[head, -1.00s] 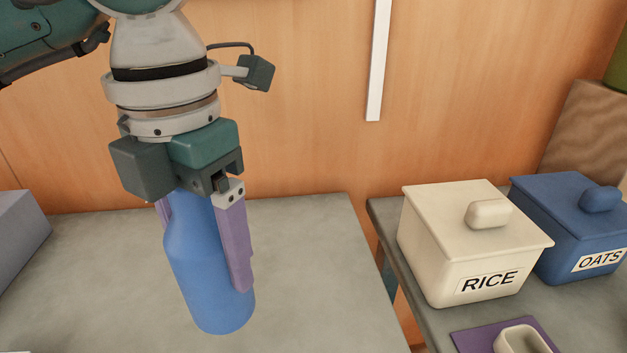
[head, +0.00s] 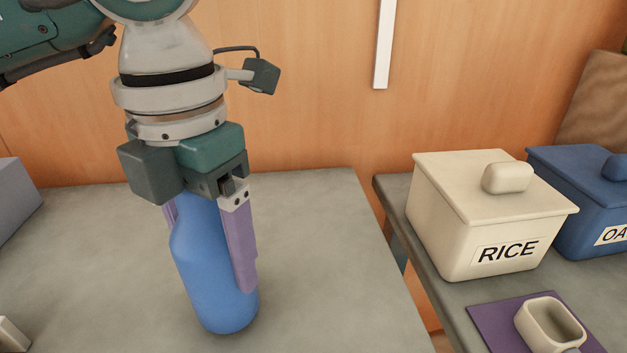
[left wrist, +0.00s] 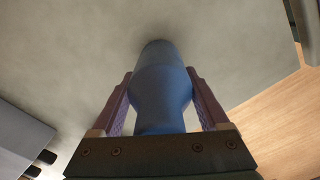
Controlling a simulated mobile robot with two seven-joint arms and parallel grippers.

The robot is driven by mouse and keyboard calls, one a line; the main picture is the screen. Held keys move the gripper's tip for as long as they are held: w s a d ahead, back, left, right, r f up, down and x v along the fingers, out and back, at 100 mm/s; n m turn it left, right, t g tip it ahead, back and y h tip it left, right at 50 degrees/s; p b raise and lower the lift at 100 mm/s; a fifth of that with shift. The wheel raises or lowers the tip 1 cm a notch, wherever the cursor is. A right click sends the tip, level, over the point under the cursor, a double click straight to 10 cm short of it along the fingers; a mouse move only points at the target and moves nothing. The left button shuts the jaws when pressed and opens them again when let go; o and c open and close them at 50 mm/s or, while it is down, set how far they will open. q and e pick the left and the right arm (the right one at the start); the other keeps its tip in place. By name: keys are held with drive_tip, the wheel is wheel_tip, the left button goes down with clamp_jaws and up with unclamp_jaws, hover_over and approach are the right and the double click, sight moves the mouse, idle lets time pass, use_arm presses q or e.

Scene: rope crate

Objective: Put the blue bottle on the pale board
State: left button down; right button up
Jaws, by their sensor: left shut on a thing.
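The blue bottle (head: 207,275) is upright in the head view, between the purple fingers of my left gripper (head: 208,245). The gripper points down and is shut on the bottle's upper part. In the left wrist view the bottle (left wrist: 160,95) lies between both fingers (left wrist: 160,104). I cannot tell whether its base touches the grey counter or hangs just above it. No pale board can be made out for certain. My right gripper is not in view.
A cream RICE box (head: 487,215) and a blue OATS box (head: 590,195) stand on a second counter at right, across a gap. A purple mat (head: 490,316) with a cream scoop (head: 552,322) lies before them. A grey block (head: 15,208) is at left. The grey counter (head: 320,250) is clear right of the bottle.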

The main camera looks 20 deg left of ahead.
use_arm(q)
drive_tip(key=shift+f+b, duration=0.4)
drive_tip(key=shift+f, duration=0.1)
idle(0.5)
unclamp_jaws()
wheel_tip(320, 180, up, 10)
drive_tip(key=shift+p, duration=0.7)
